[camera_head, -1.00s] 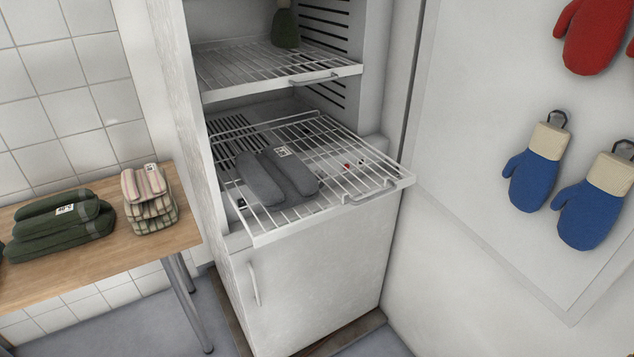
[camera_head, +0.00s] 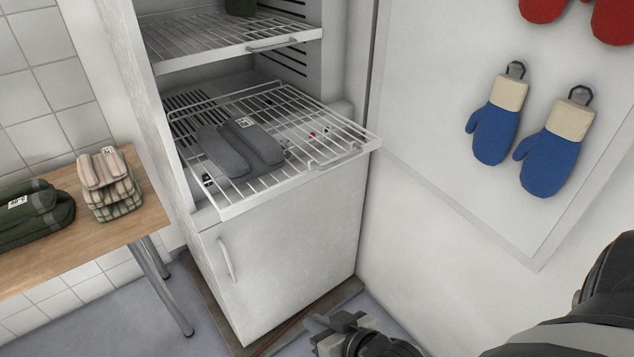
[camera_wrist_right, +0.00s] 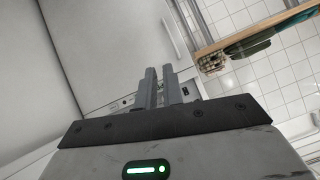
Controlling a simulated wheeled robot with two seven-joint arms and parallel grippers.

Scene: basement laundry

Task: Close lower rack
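The lower rack (camera_head: 268,192) is a white wire shelf, pulled out so that its front part sticks out of the white cabinet (camera_head: 290,245). A small handle (camera_head: 335,158) is on its front edge. A grey folded cloth item (camera_head: 240,152) with a white tag lies on the rack. My right gripper (camera_head: 322,328) is low in the head view, in front of and below the rack, apart from it. In the right wrist view its two fingers (camera_wrist_right: 160,85) stand with a narrow gap and nothing between them. My left gripper is not in view.
An upper wire rack (camera_head: 215,45) is above, holding a dark green item. A wooden table (camera_head: 75,250) with folded green and striped cloths stands at left. Blue mitts (camera_head: 500,120) and red mitts hang on the white panel at right. The space before the rack looks free.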

